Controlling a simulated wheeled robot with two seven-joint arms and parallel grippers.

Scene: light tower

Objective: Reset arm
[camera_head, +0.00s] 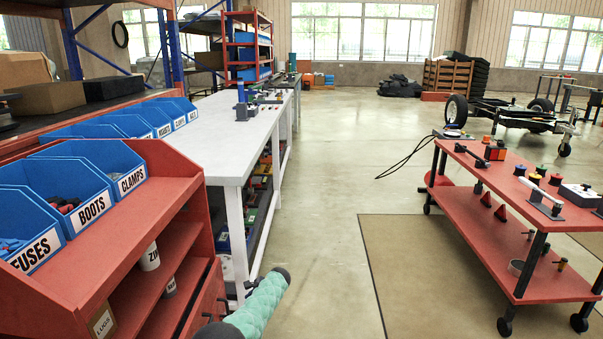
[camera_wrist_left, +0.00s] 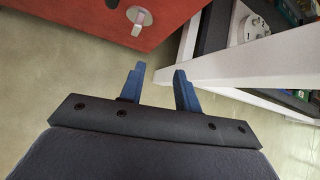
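My left gripper (camera_wrist_left: 158,82) shows in the left wrist view. In the head view, a teal-sleeved arm part of mine shows at the bottom, in front of the white table's near end; no gripper fingers can be made out there. My right gripper is in neither view.
A red shelf (camera_head: 150,215) with blue labelled bins (camera_head: 98,170) stands at the left. A long white table (camera_head: 225,140) runs behind it. A red cart (camera_head: 480,190) with small parts stands at the right. The floor between (camera_head: 340,180) is clear.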

